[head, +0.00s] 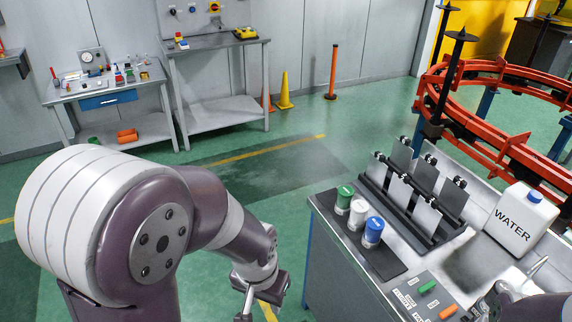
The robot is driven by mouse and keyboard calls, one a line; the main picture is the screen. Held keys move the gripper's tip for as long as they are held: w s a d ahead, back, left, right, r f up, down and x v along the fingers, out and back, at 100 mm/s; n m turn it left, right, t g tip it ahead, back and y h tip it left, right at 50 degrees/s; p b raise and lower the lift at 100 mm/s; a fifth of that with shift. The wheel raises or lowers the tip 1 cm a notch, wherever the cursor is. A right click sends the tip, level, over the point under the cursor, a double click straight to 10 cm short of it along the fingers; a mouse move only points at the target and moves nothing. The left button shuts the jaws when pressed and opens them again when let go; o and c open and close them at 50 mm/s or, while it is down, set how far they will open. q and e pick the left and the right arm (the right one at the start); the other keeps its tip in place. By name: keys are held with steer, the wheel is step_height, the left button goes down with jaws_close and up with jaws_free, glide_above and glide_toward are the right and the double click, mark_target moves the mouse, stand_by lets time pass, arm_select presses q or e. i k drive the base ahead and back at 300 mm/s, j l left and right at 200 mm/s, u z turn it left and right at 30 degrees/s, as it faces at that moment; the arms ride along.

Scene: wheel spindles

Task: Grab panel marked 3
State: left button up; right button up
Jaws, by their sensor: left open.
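Several upright panels, some pale and some dark grey, stand tilted in a black rack (447,238) on the workbench (325,215) at the right. A pale panel (397,193) stands at the rack's front left, and a dark panel (452,198) at its back right. No number is legible on any panel, so I cannot tell which is marked 3. My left gripper (262,298) is open and empty, low beside the bench's left side, apart from the rack. What seems to be my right gripper (515,290) is cut off at the bottom right; its jaws are unclear.
Green, white and blue-labelled cans (358,214) stand on a dark mat left of the rack. A white WATER jug (521,219) stands right of it. A labelled button panel (425,296) lies near the front. An orange ring-shaped track (509,142) is behind. Floor left of the bench is clear.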

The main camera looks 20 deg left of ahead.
mark_target(377, 173)
steer(key=i+j+u, duration=1.25)
steer(key=i, duration=0.55)
steer(key=i+u, duration=0.25)
steer(key=i, duration=0.5)
steer(key=i+z, duration=0.7)
steer(key=z, duration=0.2)
steer(key=i+j+z, duration=0.2)
steer(key=i+z, duration=0.25)
steer(key=k, duration=0.1)
